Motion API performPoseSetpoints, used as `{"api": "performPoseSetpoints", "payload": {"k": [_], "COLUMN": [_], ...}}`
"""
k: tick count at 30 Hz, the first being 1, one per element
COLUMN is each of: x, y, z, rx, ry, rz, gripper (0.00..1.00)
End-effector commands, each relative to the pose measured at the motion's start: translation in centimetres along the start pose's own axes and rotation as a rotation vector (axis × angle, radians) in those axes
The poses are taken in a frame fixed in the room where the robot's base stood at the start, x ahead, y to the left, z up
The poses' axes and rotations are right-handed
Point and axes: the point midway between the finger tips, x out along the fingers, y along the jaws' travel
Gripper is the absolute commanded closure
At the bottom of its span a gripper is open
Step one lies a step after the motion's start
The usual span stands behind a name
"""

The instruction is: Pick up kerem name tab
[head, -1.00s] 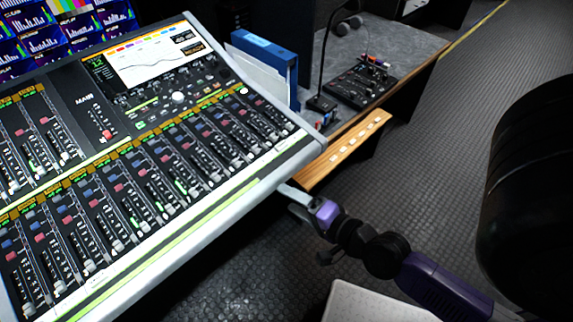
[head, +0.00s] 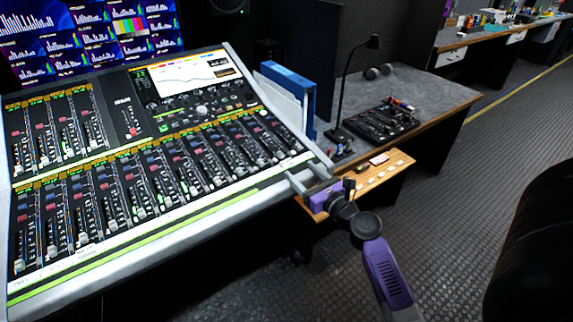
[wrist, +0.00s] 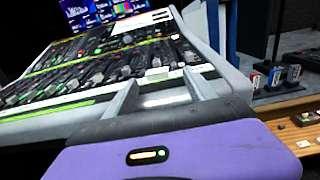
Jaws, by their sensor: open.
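My gripper (head: 299,167) is open and empty, its two pale fingers apart over the right front corner of the mixing console (head: 160,233). In the wrist view the gripper (wrist: 160,78) points at the console, and a small white tab (wrist: 157,73) shows between and just beyond the fingertips. It also shows in the head view (head: 286,163) on the console's front edge, close to the fingertips. Another white tab (head: 85,250) lies on the console's front left. The lettering is too small to read, so I cannot tell which is the kerem name tab.
A wooden ledge (head: 350,195) with several pale pieces sits right of the console, beneath my gripper. Beyond it stand a blue binder (head: 290,78), a desk lamp (head: 358,60) and a small black mixer (head: 382,122). A dark rounded shape (head: 535,245) fills the right edge. The floor between is open.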

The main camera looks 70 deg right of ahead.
Motion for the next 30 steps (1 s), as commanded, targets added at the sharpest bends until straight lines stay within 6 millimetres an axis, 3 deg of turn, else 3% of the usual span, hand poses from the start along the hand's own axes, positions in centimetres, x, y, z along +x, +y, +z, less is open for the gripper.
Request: {"api": "performPoseSetpoints", "payload": {"k": [10,20,30], "x": [4.4,5.0,5.0], "y": [0.8,0.7,0.7], "z": [-0.1,-0.2,-0.2], "rx": [-0.001,-0.004,-0.004], "ry": [-0.001,0.002,0.001], "rz": [0.000,0.000,0.000], "gripper": [0.36,0.36,1.00]}}
